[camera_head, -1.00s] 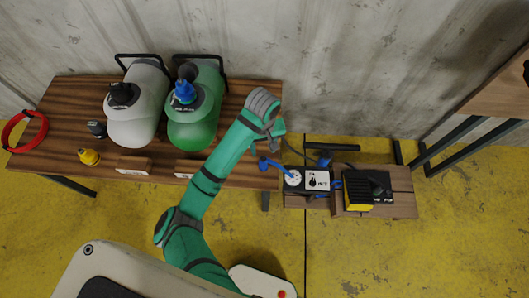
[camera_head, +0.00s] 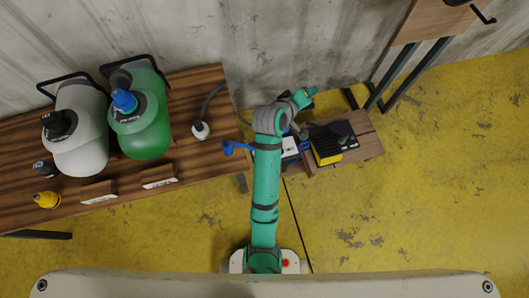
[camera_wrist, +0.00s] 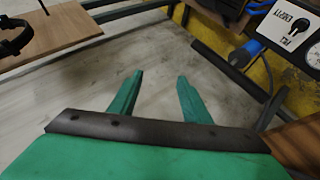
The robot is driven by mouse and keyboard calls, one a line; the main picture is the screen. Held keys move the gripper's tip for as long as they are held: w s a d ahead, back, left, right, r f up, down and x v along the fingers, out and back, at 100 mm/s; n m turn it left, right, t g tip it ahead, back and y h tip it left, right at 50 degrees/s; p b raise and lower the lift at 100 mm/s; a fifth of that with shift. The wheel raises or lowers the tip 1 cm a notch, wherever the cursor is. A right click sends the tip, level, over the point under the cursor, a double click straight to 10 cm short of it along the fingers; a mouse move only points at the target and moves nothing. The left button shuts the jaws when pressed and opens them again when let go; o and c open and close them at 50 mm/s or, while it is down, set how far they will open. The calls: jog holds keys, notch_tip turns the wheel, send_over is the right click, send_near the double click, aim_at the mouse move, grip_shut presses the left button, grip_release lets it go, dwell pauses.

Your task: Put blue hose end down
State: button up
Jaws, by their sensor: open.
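My gripper (camera_wrist: 160,76) is open in the wrist view, with nothing between its green fingers. In the head view its end (camera_head: 304,97) is near the wall, behind the pump box (camera_head: 290,147); the fingers are not clear there. A blue hose-like piece (camera_head: 236,147) sticks out from the left of the pump box, near the bench edge. A blue cylinder (camera_wrist: 246,52) beside the labelled box (camera_wrist: 290,28) shows at upper right in the wrist view, apart from the fingers. I cannot tell which blue piece is the hose end. My arm partly hides the pump box.
A dark hose with a white end (camera_head: 200,130) lies on the wooden bench (camera_head: 185,95). White (camera_head: 80,145) and green (camera_head: 140,130) canisters stand there. A yellow-and-black block (camera_head: 326,148) sits on the low wooden stand (camera_head: 362,132). Yellow floor (camera_head: 430,200) at right is clear.

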jog(key=s+a+f+n+t+y, duration=0.1)
jog(key=s+f+t+y, duration=0.15)
jog(key=s, duration=0.85)
jog(key=s+a+f+n+t+y, duration=0.1)
jog(key=s+a+f+t+y, duration=0.15)
jog(key=s, duration=0.75)
jog(key=s+a+r+m, duration=0.3)
jog(key=s+a, duration=0.2)
jog(key=s, duration=0.3)
jog(key=s+a+r+m+t+y, duration=0.1)
jog(key=s+a+r+m, duration=0.3)
jog(key=s, duration=0.5)
jog(key=shift+a+t, duration=0.3)
jog(key=shift+a, duration=0.15)
jog(key=shift+d, duration=0.1)
